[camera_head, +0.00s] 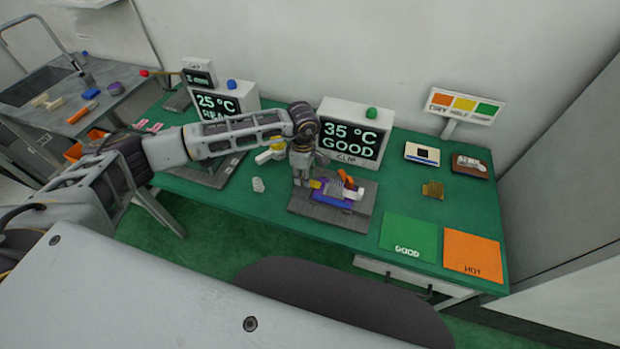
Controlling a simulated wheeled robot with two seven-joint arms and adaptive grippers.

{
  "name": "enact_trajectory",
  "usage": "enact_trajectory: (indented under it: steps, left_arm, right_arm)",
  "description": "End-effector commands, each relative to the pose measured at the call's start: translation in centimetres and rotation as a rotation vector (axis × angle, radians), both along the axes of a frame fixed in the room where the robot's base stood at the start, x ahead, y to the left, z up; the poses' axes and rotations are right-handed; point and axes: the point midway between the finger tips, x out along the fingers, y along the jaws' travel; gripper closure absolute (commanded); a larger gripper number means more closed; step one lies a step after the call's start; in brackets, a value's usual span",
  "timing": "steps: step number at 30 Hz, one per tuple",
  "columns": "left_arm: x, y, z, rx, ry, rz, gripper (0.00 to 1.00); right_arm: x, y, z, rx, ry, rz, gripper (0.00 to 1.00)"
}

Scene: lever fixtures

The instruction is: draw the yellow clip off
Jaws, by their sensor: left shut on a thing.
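A small yellow clip (316,184) sits at the left end of a lever fixture with a purple base (333,198), a grey finned block and an orange lever (346,178). The fixture stands on a dark grey plate (325,218) on the green table. My left gripper (305,184) points down at the fixture's left end and is shut on the yellow clip. Its fingertips are small here, and the wrist hides part of the contact. I cannot tell whether the clip still touches the fixture. My right gripper is out of view.
A display reading "35 °C GOOD CLIP" (352,134) stands behind the fixture, and another (224,102) is further left. Green GOOD (409,233) and orange HOT (472,250) mats lie right. A small gold finned block (432,190) and a clear piece (258,185) lie on the table.

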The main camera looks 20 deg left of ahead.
Motion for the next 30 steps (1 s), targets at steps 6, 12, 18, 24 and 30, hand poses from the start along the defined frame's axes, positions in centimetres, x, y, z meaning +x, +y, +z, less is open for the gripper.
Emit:
enact_trajectory:
  steps: [6, 12, 18, 24, 30]
  left_arm:
    - [0.2, 2.2, -0.1, 0.0, -0.003, 0.002, 1.0]
    - [0.1, 2.9, 0.0, 0.001, -0.002, 0.001, 1.0]
    - [0.2, 3.0, 0.1, 0.003, -0.002, 0.002, 1.0]
    - [0.2, 2.9, 0.0, 0.003, -0.002, 0.002, 0.54]
    - [0.1, 2.8, 0.0, 0.001, -0.001, 0.001, 0.54]
  right_arm:
    - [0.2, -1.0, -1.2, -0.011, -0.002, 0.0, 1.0]
    - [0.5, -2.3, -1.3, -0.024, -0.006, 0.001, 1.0]
    - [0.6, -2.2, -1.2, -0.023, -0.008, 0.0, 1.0]
    - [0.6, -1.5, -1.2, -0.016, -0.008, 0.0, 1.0]
    - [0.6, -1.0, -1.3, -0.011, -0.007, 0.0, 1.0]
